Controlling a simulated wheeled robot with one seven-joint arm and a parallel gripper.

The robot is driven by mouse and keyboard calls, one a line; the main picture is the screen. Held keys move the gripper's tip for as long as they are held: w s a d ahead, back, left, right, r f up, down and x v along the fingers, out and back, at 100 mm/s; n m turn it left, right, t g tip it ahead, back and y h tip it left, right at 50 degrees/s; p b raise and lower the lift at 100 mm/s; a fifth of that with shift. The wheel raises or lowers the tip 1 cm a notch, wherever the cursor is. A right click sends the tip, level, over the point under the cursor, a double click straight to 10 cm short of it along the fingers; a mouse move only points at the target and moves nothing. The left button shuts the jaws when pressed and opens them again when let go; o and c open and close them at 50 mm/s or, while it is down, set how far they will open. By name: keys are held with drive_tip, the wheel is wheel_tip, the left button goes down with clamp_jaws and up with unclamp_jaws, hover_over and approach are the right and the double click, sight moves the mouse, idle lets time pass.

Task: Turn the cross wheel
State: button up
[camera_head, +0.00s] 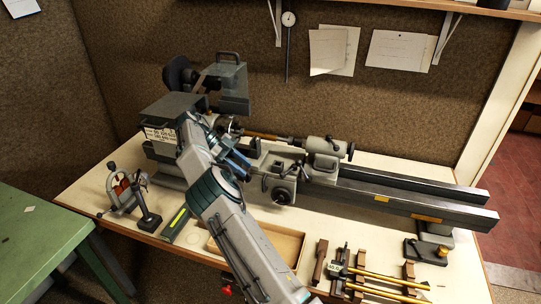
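A grey metal lathe stands on a cream bench. The cross wheel (282,195) is a small dark round handwheel on the front of the lathe's carriage (278,165). My arm reaches up from the bottom across the left half of the lathe. The end of my arm, with my gripper (240,164), appears as a dark bluish shape left of the carriage, above and left of the cross wheel. It looks apart from the wheel. My fingers are too small and overlapped to tell whether they are open or shut.
The lathe bed (410,200) runs to the right, with the tailstock (322,150) behind the carriage. A shallow wooden tray (285,240), brass rods (385,276) on wooden supports and a small clamp stand (128,190) lie along the bench front. A green table (40,235) is at left.

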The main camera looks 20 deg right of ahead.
drive_tip(key=s+d+r+b, duration=0.5)
drive_tip(key=d+r, duration=0.1)
drive_tip(key=d, duration=0.4)
drive_tip(key=shift+s+r, duration=0.3)
drive_tip(key=shift+s, duration=0.1)
